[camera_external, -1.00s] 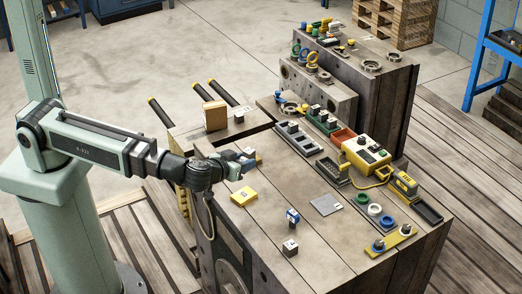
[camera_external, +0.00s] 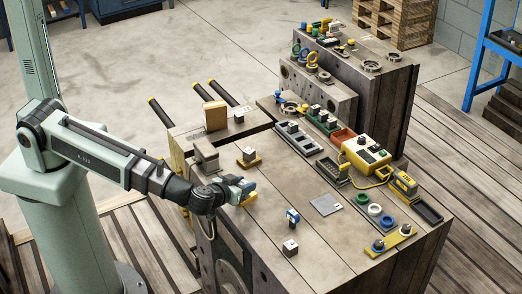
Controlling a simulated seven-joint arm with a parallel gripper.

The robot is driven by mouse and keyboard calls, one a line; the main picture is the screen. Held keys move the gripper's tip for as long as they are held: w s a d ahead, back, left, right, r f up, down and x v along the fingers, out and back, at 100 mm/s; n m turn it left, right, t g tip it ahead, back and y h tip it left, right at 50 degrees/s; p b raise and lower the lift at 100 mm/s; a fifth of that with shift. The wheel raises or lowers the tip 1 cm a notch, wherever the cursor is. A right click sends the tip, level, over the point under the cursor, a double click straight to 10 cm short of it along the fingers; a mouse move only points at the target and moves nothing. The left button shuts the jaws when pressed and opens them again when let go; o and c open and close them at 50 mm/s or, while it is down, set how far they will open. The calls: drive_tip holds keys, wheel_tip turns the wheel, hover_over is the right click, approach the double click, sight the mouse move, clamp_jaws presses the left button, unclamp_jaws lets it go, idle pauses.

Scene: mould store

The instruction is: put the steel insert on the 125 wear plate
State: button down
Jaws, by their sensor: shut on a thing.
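My gripper (camera_external: 243,188) is low over the table top, at its left part. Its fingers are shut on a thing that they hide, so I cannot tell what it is. A yellow plate (camera_external: 251,200) shows partly under and beside the fingers; its marking is not readable. Behind the gripper, a small steel block with a pale top (camera_external: 249,153) sits on another yellowish plate (camera_external: 241,161). Another such block (camera_external: 290,246) stands at the front of the table. I cannot tell which plate is the 125 wear plate.
A blue-and-white piece (camera_external: 292,215) and a flat grey plate (camera_external: 326,205) lie right of my gripper. A yellow control box (camera_external: 365,153), trays and coloured rings fill the right side. A grey block (camera_external: 206,156) stands behind my wrist. The front middle is mostly clear.

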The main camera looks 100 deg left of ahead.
drive_tip(key=shift+f, duration=0.3)
drive_tip(key=c, duration=0.7)
unclamp_jaws()
drive_tip(key=shift+f, duration=0.1)
drive_tip(key=v, duration=1.2)
